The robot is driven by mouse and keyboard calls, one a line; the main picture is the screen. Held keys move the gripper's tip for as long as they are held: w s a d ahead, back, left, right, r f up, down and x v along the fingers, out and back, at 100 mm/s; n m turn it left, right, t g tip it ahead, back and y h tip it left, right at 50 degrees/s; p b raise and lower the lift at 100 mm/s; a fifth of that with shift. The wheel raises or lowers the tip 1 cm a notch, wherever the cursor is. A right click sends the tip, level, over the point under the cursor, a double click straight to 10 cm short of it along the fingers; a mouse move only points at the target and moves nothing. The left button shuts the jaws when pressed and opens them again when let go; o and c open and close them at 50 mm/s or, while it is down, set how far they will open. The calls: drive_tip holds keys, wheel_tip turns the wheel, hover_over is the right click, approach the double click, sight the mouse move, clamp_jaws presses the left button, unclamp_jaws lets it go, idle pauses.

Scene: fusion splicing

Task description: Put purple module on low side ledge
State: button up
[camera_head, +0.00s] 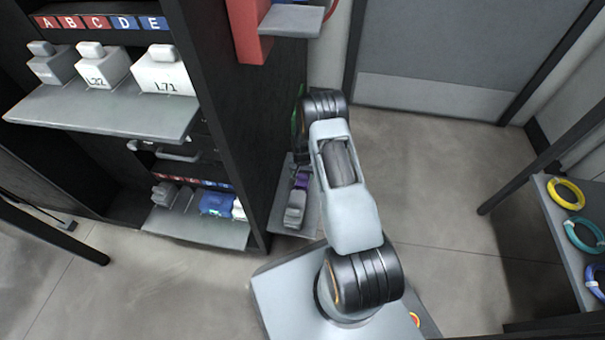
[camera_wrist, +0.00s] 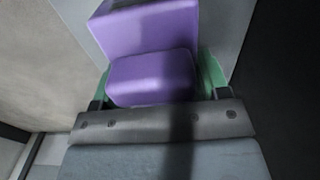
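The purple module (camera_wrist: 145,32) fills the top middle of the wrist view, its block-shaped grip toward me. My gripper (camera_wrist: 155,82) has its green fingertips against both sides of that grip, with no clear gap, so it looks shut on it. In the head view a small part of the purple module (camera_head: 301,180) shows beside my arm, over the low side ledge (camera_head: 284,222). The ledge surface shows behind the module in the wrist view. I cannot tell whether the module's base touches it. My arm hides most of the gripper in the head view.
A grey module (camera_head: 294,208) stands on the front of the ledge. The black cabinet (camera_head: 235,110) rises directly left of it. A labelled upper shelf (camera_head: 110,112) and a lower shelf (camera_head: 195,228) hold other modules. A rack with coloured rings (camera_head: 567,194) stands at the right. Floor between is clear.

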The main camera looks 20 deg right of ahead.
drive_tip(key=o, duration=0.4)
wheel_tip(320, 180, up, 12)
drive_tip(key=p, duration=0.5)
drive_tip(key=shift+r+p, duration=0.2)
drive_tip(key=shift+p, duration=0.2)
drive_tip(key=shift+s, duration=0.1)
